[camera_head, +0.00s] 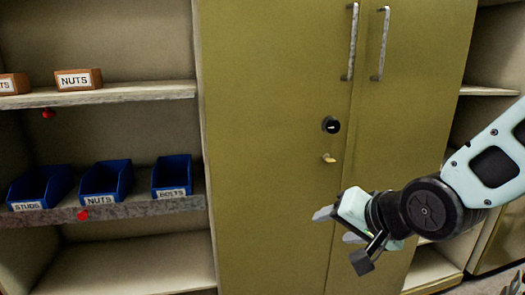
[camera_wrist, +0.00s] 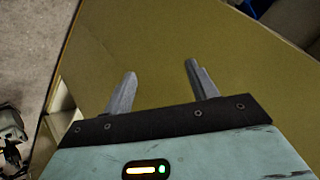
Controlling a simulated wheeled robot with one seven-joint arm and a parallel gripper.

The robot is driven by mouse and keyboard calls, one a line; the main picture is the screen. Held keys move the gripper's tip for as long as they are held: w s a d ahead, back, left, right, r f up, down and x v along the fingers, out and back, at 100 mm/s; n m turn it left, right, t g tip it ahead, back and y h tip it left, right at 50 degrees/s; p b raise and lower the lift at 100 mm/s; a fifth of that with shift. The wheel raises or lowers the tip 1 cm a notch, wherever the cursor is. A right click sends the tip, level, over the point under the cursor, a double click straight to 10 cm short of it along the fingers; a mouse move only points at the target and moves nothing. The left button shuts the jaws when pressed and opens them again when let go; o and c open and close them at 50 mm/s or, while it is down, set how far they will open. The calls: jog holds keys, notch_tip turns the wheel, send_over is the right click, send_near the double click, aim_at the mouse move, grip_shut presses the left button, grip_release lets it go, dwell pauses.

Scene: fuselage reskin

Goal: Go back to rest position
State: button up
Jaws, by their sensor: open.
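My gripper (camera_head: 333,226) is at the lower right of the head view, in front of the olive cabinet (camera_head: 270,150), with its fingers pointing left. In the wrist view my gripper (camera_wrist: 158,85) shows two grey fingers spread apart with nothing between them. The flat olive surface behind the fingers fills most of the wrist view. I cannot tell how far the fingertips are from the cabinet doors.
Left of the cabinet, a shelf (camera_head: 125,92) bears orange boxes, one labelled NUTS (camera_head: 78,79). A lower shelf (camera_head: 130,208) bears blue bins labelled STUDS (camera_head: 38,187), NUTS (camera_head: 106,180) and BOLTS (camera_head: 172,175). Two door handles (camera_head: 351,40) (camera_head: 381,42) stick out from the cabinet.

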jog(key=s+f+n+g+h, duration=0.2)
jog(key=s+n+g, duration=0.3)
jog(key=s, duration=0.5)
jog(key=s+f+n+g+h, duration=0.15)
jog(key=s+n+g, duration=0.25)
jog(key=s+n, duration=0.5)
notch_tip(320, 180, up, 14)
jog(key=s+m+p, duration=0.1)
jog(key=p, duration=1.3)
jog(key=shift+s+a+m, duration=0.2)
jog(key=shift+m, duration=0.2)
